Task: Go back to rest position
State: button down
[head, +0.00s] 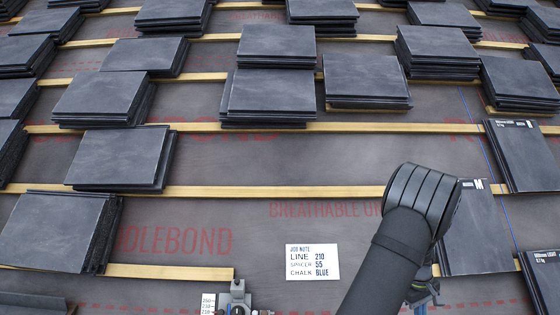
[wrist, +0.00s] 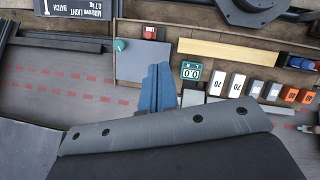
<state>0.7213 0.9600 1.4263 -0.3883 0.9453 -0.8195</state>
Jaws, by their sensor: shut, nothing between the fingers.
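My gripper (wrist: 158,72) shows in the wrist view as two blue fingers side by side with their tips together, shut and holding nothing. The fingers are over a plain grey plate (wrist: 130,62). In the head view my dark arm reaches up from the bottom edge and bends at the lower right. The gripper is mostly hidden behind it there, with only small blue parts showing low beside the arm.
Stacks of dark slates (head: 270,92) sit along wooden battens (head: 270,190) on grey membrane. A job note (head: 313,262) lies left of my arm; a grey metal tool (head: 236,293) stands at the bottom. The wrist view shows a green display (wrist: 191,70) and several numbered blocks (wrist: 237,85).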

jog(key=s+d+r+m+t+y, duration=0.1)
jog(key=s+d+r+m+t, duration=0.2)
jog(key=s+d+r+m, duration=0.1)
jog(key=shift+s+r+t+y, duration=0.3)
jog(key=shift+s+r, duration=0.15)
jog(key=shift+r, duration=0.95)
jog(key=c, duration=2)
grip_release()
jog(key=o, duration=2)
jog(key=w+a+r, duration=0.3)
jog(key=w+a, duration=0.5)
jog(key=a, duration=0.2)
jog(key=shift+a+r, duration=0.15)
jog(key=shift+a, duration=0.05)
notch_tip(320, 180, down, 10)
jog(key=shift+a+r, duration=0.1)
